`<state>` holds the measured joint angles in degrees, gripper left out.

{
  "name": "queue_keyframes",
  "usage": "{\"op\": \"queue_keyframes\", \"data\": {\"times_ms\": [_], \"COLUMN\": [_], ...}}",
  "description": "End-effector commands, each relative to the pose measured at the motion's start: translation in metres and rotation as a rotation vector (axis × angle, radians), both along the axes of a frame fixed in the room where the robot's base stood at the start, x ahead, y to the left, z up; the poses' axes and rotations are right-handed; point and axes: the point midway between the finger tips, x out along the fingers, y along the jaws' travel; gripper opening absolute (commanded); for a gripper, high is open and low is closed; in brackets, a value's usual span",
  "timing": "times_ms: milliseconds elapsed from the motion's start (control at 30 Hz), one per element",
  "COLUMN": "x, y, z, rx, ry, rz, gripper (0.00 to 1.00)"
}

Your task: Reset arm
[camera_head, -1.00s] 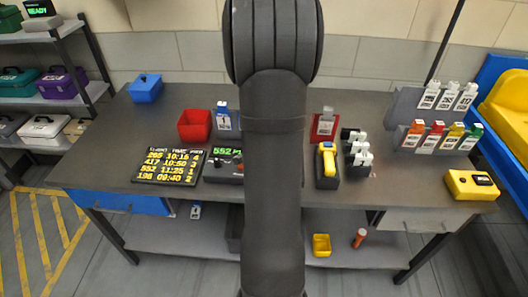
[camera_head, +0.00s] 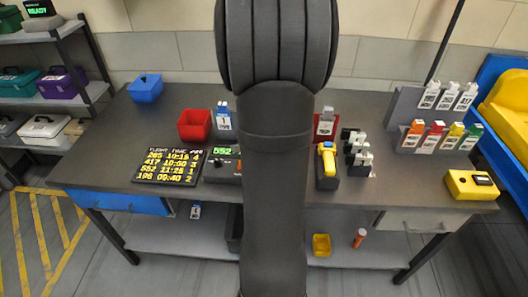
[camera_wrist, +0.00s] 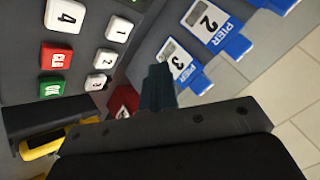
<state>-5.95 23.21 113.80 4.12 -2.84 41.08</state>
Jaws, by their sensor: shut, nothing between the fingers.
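My arm (camera_head: 275,190) rises through the middle of the head view and hides the centre of the table; my gripper is not visible there. In the wrist view my gripper (camera_wrist: 160,85) shows as dark fingers, shut together with nothing between them. Beyond the fingers are a grey panel with white numbered keys (camera_wrist: 67,15), a red key (camera_wrist: 57,57) and a green OK key (camera_wrist: 52,88). Blue-ended PIER tags (camera_wrist: 208,22) on a grey holder lie to the right of the fingers.
The table (camera_head: 110,130) carries a blue bin (camera_head: 146,89), a red bin (camera_head: 194,125), a flight board (camera_head: 172,167), a yellow-topped scanner (camera_head: 326,158), a tag rack (camera_head: 400,105) and a yellow device (camera_head: 472,184). Shelves stand at the left, a yellow-and-blue structure (camera_head: 510,105) at the right.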

Motion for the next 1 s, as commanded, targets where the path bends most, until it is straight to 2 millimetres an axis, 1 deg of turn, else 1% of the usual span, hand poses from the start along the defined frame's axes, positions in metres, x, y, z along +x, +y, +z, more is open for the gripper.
{"op": "queue_keyframes", "data": {"times_ms": [267, 367, 467, 500, 600, 767, 1000], "x": [0.000, 0.000, -0.001, 0.000, 0.001, 0.000, 0.000], "y": [0.000, 0.000, 0.000, 0.000, 0.000, 0.000, 0.000], "z": [-0.001, -0.006, -0.018, -0.016, 0.003, 0.026, 0.037], "rx": [-0.001, 0.000, -0.001, 0.000, 0.001, 0.003, 0.002], "ry": [0.001, 0.001, 0.004, -0.001, -0.006, -0.005, -0.002], "rz": [-0.001, 0.000, -0.001, -0.001, -0.001, 0.003, 0.002], "gripper": [0.00, 0.00, 0.00, 0.00, 0.00, 0.00, 0.00]}}
